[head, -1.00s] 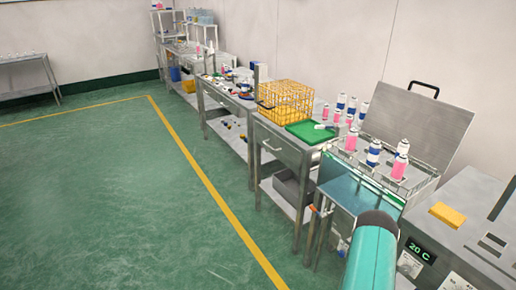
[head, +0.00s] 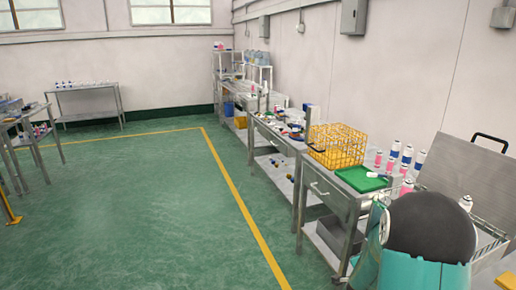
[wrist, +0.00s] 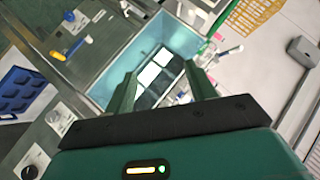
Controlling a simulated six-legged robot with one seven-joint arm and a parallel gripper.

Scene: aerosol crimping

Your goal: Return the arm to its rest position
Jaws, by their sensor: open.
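My gripper (wrist: 160,92) shows in the wrist view with its two fingers apart and nothing between them. It hangs above a teal-lined basin (wrist: 112,82) that has a dark rack with several square cells (wrist: 158,75) inside. My teal arm, with a dark rounded joint, fills the lower right of the head view. The gripper itself is not visible in the head view.
A yellow wire basket (head: 337,146) and a green tray (head: 360,179) stand on a steel table. Pink and blue cans (head: 394,152) stand beside an open steel case. Further benches line the wall.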

